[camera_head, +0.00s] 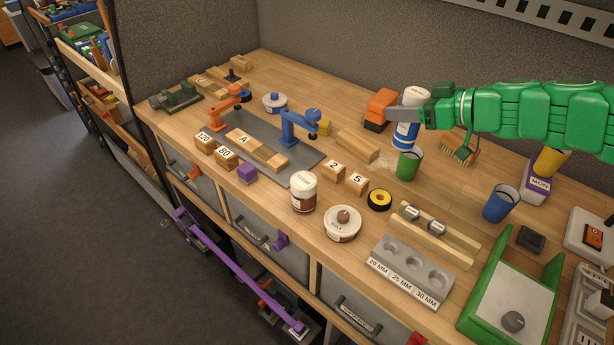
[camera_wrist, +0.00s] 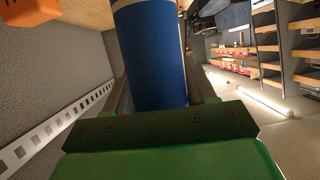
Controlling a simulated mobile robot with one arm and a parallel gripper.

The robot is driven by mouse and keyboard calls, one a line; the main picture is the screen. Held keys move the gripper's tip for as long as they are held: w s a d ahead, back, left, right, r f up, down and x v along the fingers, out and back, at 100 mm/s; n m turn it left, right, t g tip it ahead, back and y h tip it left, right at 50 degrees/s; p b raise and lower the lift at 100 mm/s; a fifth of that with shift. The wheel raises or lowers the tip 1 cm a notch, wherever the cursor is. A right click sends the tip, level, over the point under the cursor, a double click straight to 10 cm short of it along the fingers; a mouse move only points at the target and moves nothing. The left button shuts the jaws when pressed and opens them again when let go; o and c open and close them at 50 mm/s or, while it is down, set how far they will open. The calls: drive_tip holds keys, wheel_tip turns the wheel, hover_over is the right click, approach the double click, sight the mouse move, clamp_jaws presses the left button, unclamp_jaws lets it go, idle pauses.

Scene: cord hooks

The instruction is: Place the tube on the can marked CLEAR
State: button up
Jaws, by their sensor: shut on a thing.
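The tube, blue and white (camera_head: 405,134), is upright in my gripper (camera_head: 405,115), which is shut on it. The wrist view shows the tube's blue side (camera_wrist: 150,55) between the two fingers. In the head view the tube's lower end shows just above and behind a green cup (camera_head: 409,165); I cannot tell its exact height over the bench. The can marked CLEAR (camera_head: 304,194) is white and brown with a pale lid. It stands upright near the front edge of the bench, left of and nearer than my gripper, with nothing on its lid.
Wooden blocks marked 2 (camera_head: 333,171) and 5 (camera_head: 356,182) and a black-yellow tape roll (camera_head: 379,199) lie nearby. An orange-black object (camera_head: 379,110) is left of my gripper.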

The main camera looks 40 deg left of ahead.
drive_tip(key=s+a+r, duration=0.1)
drive_tip(key=s+r, duration=0.1)
drive_tip(key=s, duration=1)
drive_tip(key=s+a+r+n+g, duration=0.1)
drive_tip(key=s+r, duration=0.2)
drive_tip(key=s, duration=0.9)
drive_tip(key=shift+s+a+r, duration=0.3)
drive_tip(key=shift+s+r, duration=0.05)
drive_tip(key=w+a+f, duration=0.1)
drive_tip(key=a, duration=0.1)
drive_tip(key=w+a+f, duration=0.1)
drive_tip(key=w+a, duration=0.1)
drive_tip(key=w+a+f, duration=0.1)
drive_tip(key=a+f, duration=0.1)
drive_tip(key=a, duration=0.1)
drive_tip(key=shift+w+a, duration=0.1)
drive_tip(key=shift+w, duration=0.25)
drive_tip(key=shift+w+a+f, duration=0.5)
drive_tip(key=shift+a+f, duration=0.2)
drive_tip(key=shift+f, duration=0.8)
drive_tip(key=shift+w+a+f, duration=0.5)
drive_tip(key=shift+a+f, duration=0.25)
drive_tip(key=shift+f, duration=0.7)
drive_tip(key=shift+w+a+f, duration=0.5)
drive_tip(key=shift+a+f, duration=0.2)
drive_tip(key=shift+f, duration=0.8)
drive_tip(key=shift+f, duration=0.15)
drive_tip(key=o, duration=1.2)
